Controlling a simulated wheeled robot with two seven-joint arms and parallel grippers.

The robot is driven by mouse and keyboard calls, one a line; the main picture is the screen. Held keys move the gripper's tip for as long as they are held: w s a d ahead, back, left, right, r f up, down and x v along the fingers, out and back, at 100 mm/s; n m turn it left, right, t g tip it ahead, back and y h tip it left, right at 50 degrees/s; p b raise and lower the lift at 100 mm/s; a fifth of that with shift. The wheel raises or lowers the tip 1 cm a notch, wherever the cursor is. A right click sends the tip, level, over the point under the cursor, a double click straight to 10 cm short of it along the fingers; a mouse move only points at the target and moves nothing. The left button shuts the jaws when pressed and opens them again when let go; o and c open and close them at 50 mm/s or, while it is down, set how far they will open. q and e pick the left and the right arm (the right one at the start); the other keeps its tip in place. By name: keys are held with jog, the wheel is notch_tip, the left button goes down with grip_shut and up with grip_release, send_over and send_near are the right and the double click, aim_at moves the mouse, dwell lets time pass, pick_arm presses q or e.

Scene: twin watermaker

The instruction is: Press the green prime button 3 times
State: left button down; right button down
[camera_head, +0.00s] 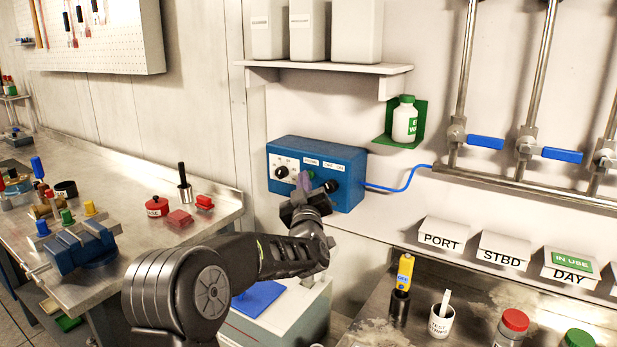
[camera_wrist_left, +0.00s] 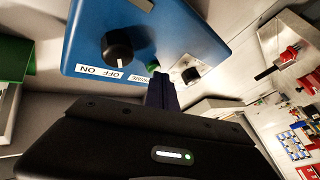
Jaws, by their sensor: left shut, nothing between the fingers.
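The blue control box (camera_head: 348,160) is fixed to the wall, with black knobs and white labels on its front. It fills the top of the left wrist view (camera_wrist_left: 190,30). The green prime button (camera_head: 311,174) sits between the knobs, partly covered by my fingers. In the left wrist view a bit of the green button (camera_wrist_left: 153,68) shows just beyond the fingertips. My left gripper (camera_head: 304,181) is shut and empty, with its tips right at the button. I cannot tell whether they touch it. My right gripper is not in view.
A black knob (camera_wrist_left: 117,47) stands close to the fingers. A blue hose (camera_head: 400,188) leaves the box to the right. A shelf (camera_head: 325,67) with white containers is above, and a green bottle holder (camera_head: 420,118) is at the upper right. A metal workbench (camera_head: 130,180) is at left.

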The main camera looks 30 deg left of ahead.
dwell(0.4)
pick_arm(q)
jog(key=shift+s+b, duration=0.65)
jog(key=shift+s, duration=0.15)
jog(key=shift+s+d+b, duration=0.1)
jog(key=shift+s+b, duration=1.2)
jog(key=shift+s, duration=1.25)
